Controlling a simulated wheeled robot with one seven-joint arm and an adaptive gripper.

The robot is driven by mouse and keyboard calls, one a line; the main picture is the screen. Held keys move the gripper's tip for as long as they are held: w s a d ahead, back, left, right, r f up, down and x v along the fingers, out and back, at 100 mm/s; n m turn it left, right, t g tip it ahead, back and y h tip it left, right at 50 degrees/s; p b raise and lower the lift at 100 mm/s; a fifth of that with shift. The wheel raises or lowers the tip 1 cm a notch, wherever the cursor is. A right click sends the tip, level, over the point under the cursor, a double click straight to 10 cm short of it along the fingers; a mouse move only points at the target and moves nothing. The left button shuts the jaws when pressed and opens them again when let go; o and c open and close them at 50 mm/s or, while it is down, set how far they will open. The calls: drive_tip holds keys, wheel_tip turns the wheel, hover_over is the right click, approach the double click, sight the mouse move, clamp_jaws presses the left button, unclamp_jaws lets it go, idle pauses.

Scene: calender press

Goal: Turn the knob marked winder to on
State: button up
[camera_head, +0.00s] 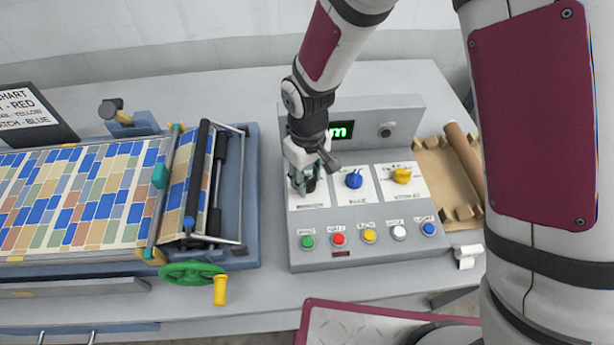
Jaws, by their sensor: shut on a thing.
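The control panel (297,232) stands at the middle of the bench with a row of three knob plates. The blue knob (354,179) sits on the middle plate and the yellow knob (402,176) on the right one. My gripper (304,185) is down at the left plate (310,203), shut on the left knob. The gripper covers that knob, so its pointer and setting are hidden. The small label under it is too blurred to read surely, but may say winder.
A row of coloured buttons (370,235) runs along the panel's front, close below the knobs. A green display (341,131) is behind my gripper. The press with patterned sheet (75,200) and green handwheel (190,273) stands left. A cardboard tray with a roll (463,150) is right.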

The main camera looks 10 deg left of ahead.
sight(309, 180)
drive_tip(key=shift+m, duration=0.3)
idle(0.4)
drive_tip(key=o, duration=1.2)
wheel_tip(309, 180, up, 12)
drive_tip(key=shift+d, duration=0.1)
